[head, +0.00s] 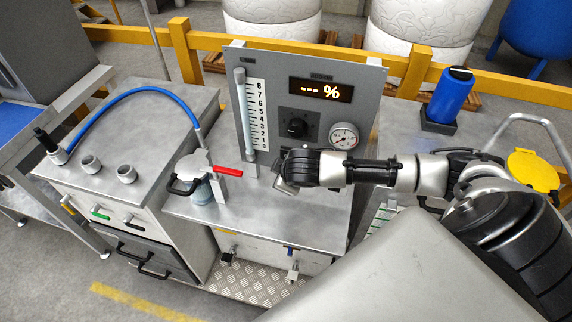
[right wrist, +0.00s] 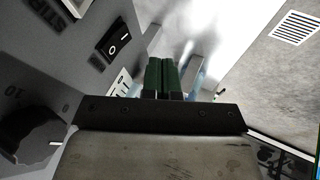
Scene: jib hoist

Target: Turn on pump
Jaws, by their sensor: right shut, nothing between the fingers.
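The grey control panel (head: 362,105) stands upright on the middle steel bench. It carries a display (head: 321,90) showing dashes and a % sign, and a black knob (head: 296,126), also in the right wrist view (right wrist: 28,135). My right gripper (head: 280,181) is just in front of the panel's lower part, below the knob. Its green fingertips (right wrist: 161,76) are shut and empty. A black rocker switch (right wrist: 117,39) marked O and I is on the panel beside the fingertips, apart from them in the picture. Its pressed side is unclear. In the head view the arm hides it.
A red-handled lever (head: 229,171) and a lidded jar (head: 201,190) stand left of my gripper. A glass tube (head: 243,110) with a number scale and a round gauge (head: 344,136) are on the panel. A blue bottle (head: 450,98) stands at right.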

